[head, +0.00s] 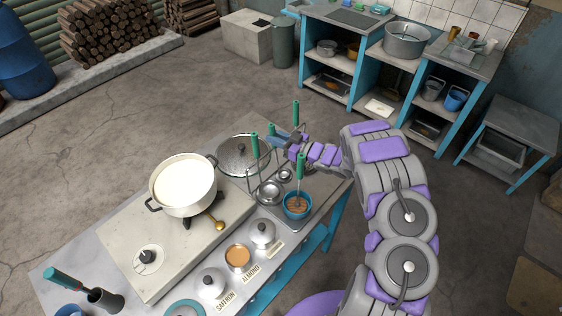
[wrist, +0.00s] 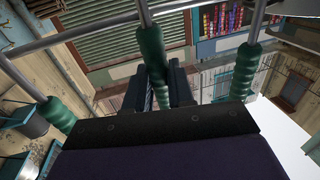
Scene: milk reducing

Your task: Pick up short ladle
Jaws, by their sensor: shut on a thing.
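My gripper (head: 288,143) reaches over the far right end of the near table, among upright green-handled utensils. In the wrist view my gripper (wrist: 163,90) is shut on a green handle (wrist: 150,45) with a metal shaft, which fits the short ladle. Its bowl end is hidden. Other green handles stand close by on the left (wrist: 55,115) and right (wrist: 246,70) in the wrist view. In the head view one green handle (head: 255,145) is left of my gripper and another (head: 300,166) stands below it, over a blue cup (head: 297,205).
A white pot of milk (head: 184,184) stands on the stove top, left of a metal lid (head: 243,156). Small lidded pots (head: 262,234) and a bowl of brown powder (head: 238,257) line the table's front. Blue shelving (head: 355,70) stands across open floor.

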